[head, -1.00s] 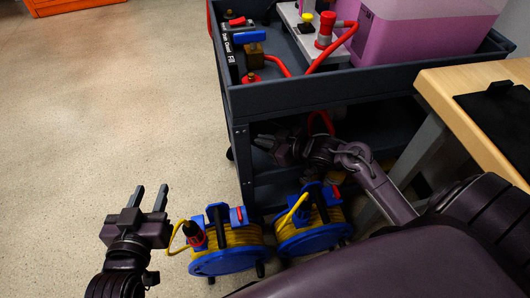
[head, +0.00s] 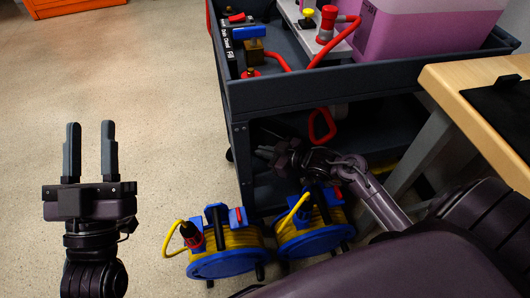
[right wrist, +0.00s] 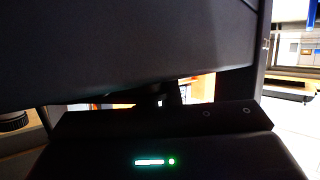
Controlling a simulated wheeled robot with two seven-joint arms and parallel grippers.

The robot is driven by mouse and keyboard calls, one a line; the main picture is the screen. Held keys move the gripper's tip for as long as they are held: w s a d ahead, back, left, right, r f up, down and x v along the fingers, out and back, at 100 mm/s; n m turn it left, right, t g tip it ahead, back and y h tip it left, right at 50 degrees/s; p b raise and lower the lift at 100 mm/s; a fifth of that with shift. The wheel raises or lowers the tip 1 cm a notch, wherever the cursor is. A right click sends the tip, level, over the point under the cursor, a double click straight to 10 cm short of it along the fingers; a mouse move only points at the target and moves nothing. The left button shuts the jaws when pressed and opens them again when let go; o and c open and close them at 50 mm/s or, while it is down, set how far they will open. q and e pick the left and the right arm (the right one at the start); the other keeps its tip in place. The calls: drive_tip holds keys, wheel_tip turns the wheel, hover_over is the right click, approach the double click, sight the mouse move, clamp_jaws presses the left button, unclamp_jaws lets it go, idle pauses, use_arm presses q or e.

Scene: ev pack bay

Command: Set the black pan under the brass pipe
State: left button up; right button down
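A brass fitting (head: 254,57) with a blue lever (head: 249,33) stands in the cart's top tray at its left end; any pipe opening is not clear. I cannot pick out the black pan for certain in either current view. My left gripper (head: 91,135) is open and empty over bare floor, left of the cart, fingers pointing away. My right gripper (head: 266,150) is low at the cart's lower level, in shadow; its fingers are too dark to read. In the right wrist view a large dark panel (right wrist: 130,50) fills the top, very near; I cannot tell what it belongs to.
The dark cart (head: 330,92) also carries a pink-filled tank (head: 430,35) and red hose. A red loop (head: 322,126) shows at its lower level. Two cable reels (head: 225,262) (head: 312,240) stand before it. A wooden bench (head: 480,78) bears a flat black item (head: 505,106). Floor at left is clear.

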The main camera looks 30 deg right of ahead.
use_arm(q)
drive_tip(key=shift+s+r, duration=0.1)
drive_tip(key=shift+r, duration=0.15)
use_arm(e)
drive_tip(key=shift+f, duration=0.1)
drive_tip(key=c, duration=2.1)
unclamp_jaws()
drive_tip(key=shift+f, duration=0.1)
drive_tip(key=o, duration=0.5)
drive_tip(key=shift+c, duration=0.2)
use_arm(q)
drive_tip(key=shift+a+r+t, duration=0.1)
drive_tip(key=shift+r+t, duration=0.05)
drive_tip(key=shift+t, duration=0.15)
